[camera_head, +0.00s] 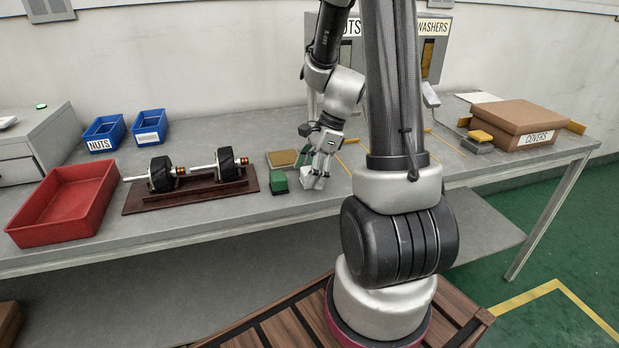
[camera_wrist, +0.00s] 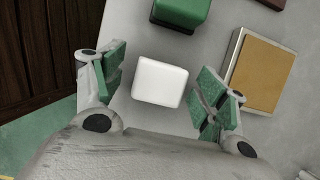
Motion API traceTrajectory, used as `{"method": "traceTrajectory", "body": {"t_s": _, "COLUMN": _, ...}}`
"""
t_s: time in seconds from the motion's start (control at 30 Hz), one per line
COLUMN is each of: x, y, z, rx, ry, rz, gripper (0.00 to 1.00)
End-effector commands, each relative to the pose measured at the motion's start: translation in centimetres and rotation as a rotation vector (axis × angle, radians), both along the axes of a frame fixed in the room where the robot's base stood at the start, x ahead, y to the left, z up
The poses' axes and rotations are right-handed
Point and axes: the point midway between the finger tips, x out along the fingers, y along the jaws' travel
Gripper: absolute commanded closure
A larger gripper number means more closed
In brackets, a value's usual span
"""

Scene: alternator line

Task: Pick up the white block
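The white block (camera_wrist: 160,81) lies on the grey table in the wrist view, between the two green-padded fingers. My gripper (camera_wrist: 160,88) is open, with a gap between the block and each finger. In the head view my gripper (camera_head: 314,181) is low over the table, close to its front edge. The block is hard to make out there, as the gripper covers that spot.
A green block (camera_wrist: 181,12) stands just beyond the white block. A tan-topped plate (camera_wrist: 262,72) lies to the right. A wooden stand with rotors (camera_head: 190,191), a red tray (camera_head: 66,206) and blue bins (camera_head: 104,132) are to the left.

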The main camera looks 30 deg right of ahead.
Motion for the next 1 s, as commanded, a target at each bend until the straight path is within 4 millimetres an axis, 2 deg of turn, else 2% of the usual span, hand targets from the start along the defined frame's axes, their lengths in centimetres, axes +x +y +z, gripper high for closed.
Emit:
{"method": "traceTrajectory", "body": {"t_s": 0.03, "x": 0.0, "y": 0.0, "z": 0.0, "rx": 0.0, "ry": 0.0, "rz": 0.0, "gripper": 0.4}}
{"method": "traceTrajectory", "body": {"t_s": 0.23, "x": 0.0, "y": 0.0, "z": 0.0, "rx": 0.0, "ry": 0.0, "rz": 0.0, "gripper": 0.76}}
{"method": "traceTrajectory", "body": {"t_s": 0.57, "x": 0.1, "y": 0.0, "z": 0.5, "rx": -0.001, "ry": -0.002, "rz": 0.0, "gripper": 0.76}}
{"method": "traceTrajectory", "body": {"t_s": 0.67, "x": 0.1, "y": 0.0, "z": 2.0, "rx": -0.001, "ry": -0.006, "rz": 0.001, "gripper": 0.76}}
{"method": "traceTrajectory", "body": {"t_s": 0.9, "x": 0.1, "y": 0.0, "z": 7.1, "rx": -0.002, "ry": -0.006, "rz": 0.001, "gripper": 0.76}}
{"method": "traceTrajectory", "body": {"t_s": 1.0, "x": 0.1, "y": 0.0, "z": 8.7, "rx": -0.001, "ry": -0.004, "rz": 0.0, "gripper": 0.76}}
